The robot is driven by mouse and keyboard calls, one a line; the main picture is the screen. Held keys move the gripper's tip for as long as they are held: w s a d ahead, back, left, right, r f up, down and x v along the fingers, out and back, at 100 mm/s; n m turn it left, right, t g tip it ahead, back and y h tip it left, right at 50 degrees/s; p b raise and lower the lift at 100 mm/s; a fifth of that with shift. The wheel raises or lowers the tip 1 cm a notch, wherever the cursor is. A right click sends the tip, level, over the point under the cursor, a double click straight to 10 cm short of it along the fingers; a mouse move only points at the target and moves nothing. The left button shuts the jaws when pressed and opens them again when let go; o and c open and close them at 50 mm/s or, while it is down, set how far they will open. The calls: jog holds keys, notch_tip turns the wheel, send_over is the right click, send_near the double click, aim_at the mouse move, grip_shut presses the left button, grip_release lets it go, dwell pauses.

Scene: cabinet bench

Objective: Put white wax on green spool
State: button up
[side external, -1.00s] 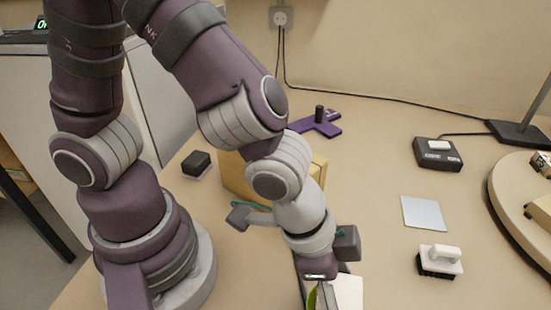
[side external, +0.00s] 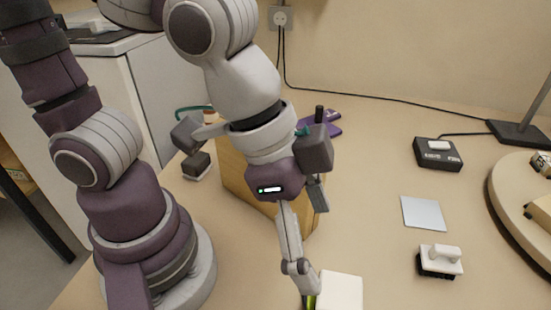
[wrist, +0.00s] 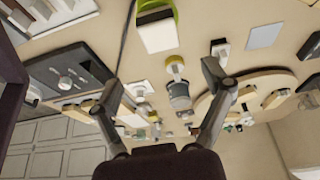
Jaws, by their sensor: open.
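A white block (side external: 340,291), which looks like the white wax, is at the bottom edge of the side view. A yellow-green rim (side external: 311,301), likely the green spool, shows just left of it, mostly cut off. In the wrist view, the white block (wrist: 157,34) overlaps the yellow-green round piece (wrist: 174,7) at the top edge; I cannot tell whether it rests fully on it. My gripper (side external: 309,237) is above and left of the block, tilted, with spread fingers. The wrist view shows my gripper (wrist: 163,84) open with nothing held between its fingertips.
A wooden box (side external: 239,180) stands behind my gripper. A purple piece (side external: 325,128) lies behind it. To the right are a grey plate (side external: 423,213), a white-handled brush (side external: 440,258), a black device (side external: 438,154) and a round wooden board (side external: 505,222). The bench between them is clear.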

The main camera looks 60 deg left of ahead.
jog(key=w+a+r+n+t+y, duration=0.1)
jog(key=a+n, duration=0.3)
jog(key=a, duration=0.4)
jog(key=w+a+r+n+t+y, duration=0.1)
jog(key=a+r+n+y, duration=0.1)
jog(key=a+n, duration=0.3)
jog(key=a, duration=0.3)
jog(key=shift+a, duration=0.35)
